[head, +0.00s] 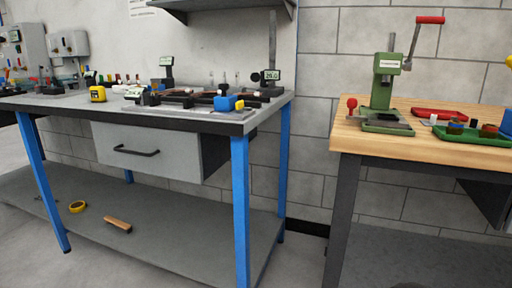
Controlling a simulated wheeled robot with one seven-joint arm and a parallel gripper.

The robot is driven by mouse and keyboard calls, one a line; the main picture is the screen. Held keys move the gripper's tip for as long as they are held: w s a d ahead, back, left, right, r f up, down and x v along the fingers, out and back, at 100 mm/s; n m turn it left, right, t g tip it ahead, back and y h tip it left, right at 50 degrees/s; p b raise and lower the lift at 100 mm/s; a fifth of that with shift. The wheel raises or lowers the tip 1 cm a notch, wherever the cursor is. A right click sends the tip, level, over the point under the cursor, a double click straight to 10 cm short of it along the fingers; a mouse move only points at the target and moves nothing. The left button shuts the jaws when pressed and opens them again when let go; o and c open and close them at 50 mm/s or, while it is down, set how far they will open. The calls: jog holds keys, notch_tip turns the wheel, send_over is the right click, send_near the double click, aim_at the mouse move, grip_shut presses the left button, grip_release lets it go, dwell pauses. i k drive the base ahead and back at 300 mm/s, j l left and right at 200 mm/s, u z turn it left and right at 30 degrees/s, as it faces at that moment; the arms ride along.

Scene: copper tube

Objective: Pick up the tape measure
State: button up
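A small yellow and black boxy object that looks like the tape measure (97,93) sits upright on the grey top of the blue-legged workbench (70,101), left of the middle and near the front edge. Its near face shows clear and nothing covers it. My gripper is not in the head view, so its state and its distance from the tape measure do not show.
Tools and a blue block (225,103) crowd the bench top to the right. A drawer (135,152) hangs below. A yellow ring (77,207) and a wooden piece (118,224) lie on the lower shelf (170,235). A wooden-topped bench (440,148) with a green press (384,95) stands right.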

aim_at(98, 93)
jog(key=u, duration=1.25)
jog(key=i+j+z, duration=0.2)
jog(key=z, duration=0.25)
jog(key=i+j+z, duration=0.3)
jog(key=z, duration=0.2)
jog(key=i+j, duration=0.05)
